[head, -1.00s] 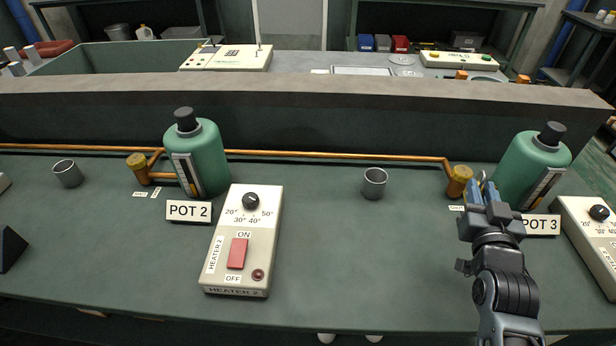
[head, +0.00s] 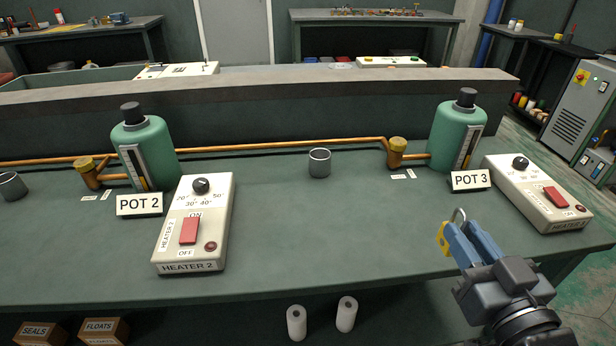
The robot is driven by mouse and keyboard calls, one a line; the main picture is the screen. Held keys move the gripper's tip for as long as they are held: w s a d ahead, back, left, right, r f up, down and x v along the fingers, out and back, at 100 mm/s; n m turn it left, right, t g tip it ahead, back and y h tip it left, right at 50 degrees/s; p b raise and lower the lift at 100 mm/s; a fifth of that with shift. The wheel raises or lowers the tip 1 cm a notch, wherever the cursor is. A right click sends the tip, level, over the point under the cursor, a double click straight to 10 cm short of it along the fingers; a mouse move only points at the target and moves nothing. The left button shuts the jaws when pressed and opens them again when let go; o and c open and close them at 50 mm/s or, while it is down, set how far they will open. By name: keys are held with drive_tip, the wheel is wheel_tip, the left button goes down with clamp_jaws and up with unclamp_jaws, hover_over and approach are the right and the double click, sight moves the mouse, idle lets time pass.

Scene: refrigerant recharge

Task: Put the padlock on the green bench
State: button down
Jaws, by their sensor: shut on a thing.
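The padlock (head: 443,238) has a yellow body and a grey metal shackle that points up. My gripper (head: 468,243) is at the right of the head view, with its blue fingers shut on the padlock. The fingers hide part of the padlock's body. The padlock is held up in front of the green bench (head: 330,238), over its right part near the front edge in the picture. I cannot tell its exact height above the top.
The bench top between heater 2 and the gripper is clear.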

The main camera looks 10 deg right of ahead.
drive_tip(key=w+a+f, duration=0.1)
drive_tip(key=w+f, duration=0.1)
drive_tip(key=w, duration=0.1)
drive_tip(key=w+a+f, duration=0.2)
drive_tip(key=w, duration=0.2)
drive_tip(key=w+a+f, duration=0.1)
drive_tip(key=w+f, duration=0.2)
drive_tip(key=shift+w+a, duration=0.3)
drive_tip(key=shift+w, duration=0.05)
drive_tip(key=shift+f, duration=1.95)
drive_tip(key=shift+f, duration=0.1)
drive_tip(key=c, duration=1)
unclamp_jaws()
drive_tip(key=shift+r, duration=0.2)
drive_tip(key=s, duration=1.2)
drive_tip(key=shift+f+b, duration=0.1)
drive_tip(key=shift+b, duration=0.2)
